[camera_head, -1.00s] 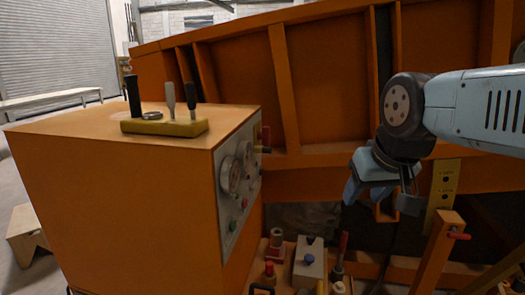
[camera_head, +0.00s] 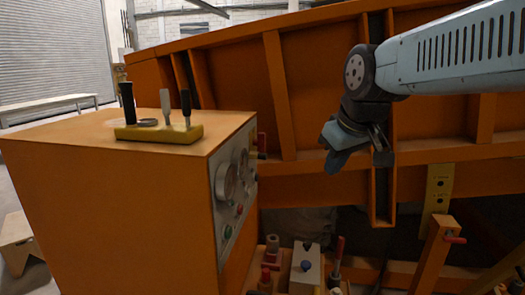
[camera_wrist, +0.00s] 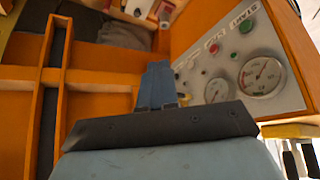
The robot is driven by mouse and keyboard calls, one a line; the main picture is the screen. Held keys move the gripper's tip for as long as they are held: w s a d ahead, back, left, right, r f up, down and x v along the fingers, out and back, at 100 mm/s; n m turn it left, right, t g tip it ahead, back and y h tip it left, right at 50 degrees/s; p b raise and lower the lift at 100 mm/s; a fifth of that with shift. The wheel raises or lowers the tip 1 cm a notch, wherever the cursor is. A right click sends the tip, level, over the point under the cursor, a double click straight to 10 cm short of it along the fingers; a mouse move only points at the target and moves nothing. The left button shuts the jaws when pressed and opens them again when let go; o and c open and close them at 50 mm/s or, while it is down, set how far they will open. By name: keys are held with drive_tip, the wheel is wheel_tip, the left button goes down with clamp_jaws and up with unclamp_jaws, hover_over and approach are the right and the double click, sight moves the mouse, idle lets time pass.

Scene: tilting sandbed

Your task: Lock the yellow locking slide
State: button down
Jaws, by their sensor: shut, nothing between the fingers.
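A yellow plate (camera_head: 160,132) lies on top of the orange control box, with black and grey levers and a ring-like part on it. It also shows at the lower right of the wrist view (camera_wrist: 290,131). A second yellow part, an upright strip with dark holes (camera_head: 438,188), is on the orange frame at right. I cannot tell for sure which is the locking slide. My gripper (camera_head: 337,165) is shut and empty, pointing down in front of the orange panel. It is right of the box and apart from both yellow parts. Its blue fingers are together in the wrist view (camera_wrist: 158,83).
The orange control box (camera_head: 110,200) fills the left, with gauges and buttons on its right face. An orange post with a red pin (camera_head: 437,250) stands at lower right. Several small parts, including a grey block (camera_head: 305,265), stand low between them.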

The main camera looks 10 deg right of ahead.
drive_tip(key=w+a+r+n+y, duration=0.1)
drive_tip(key=w+a+n, duration=0.3)
drive_tip(key=w, duration=0.5)
drive_tip(key=w+a+r+n, duration=0.3)
drive_tip(key=w+a+n, duration=0.2)
drive_tip(key=w, duration=0.4)
drive_tip(key=shift+w+a+r+n+y, duration=0.2)
drive_tip(key=shift+w+a+n+y, duration=0.15)
drive_tip(key=shift+a, duration=0.4)
drive_tip(key=shift+s, duration=0.1)
approach(258, 156)
wheel_tip(258, 156, down, 4)
drive_tip(key=s+a, duration=0.1)
drive_tip(key=w, duration=0.1)
drive_tip(key=w+f, duration=0.1)
drive_tip(key=w, duration=0.1)
drive_tip(key=shift+w+d+f, duration=0.1)
drive_tip(key=shift+d+f, duration=0.1)
drive_tip(key=shift+d, duration=0.2)
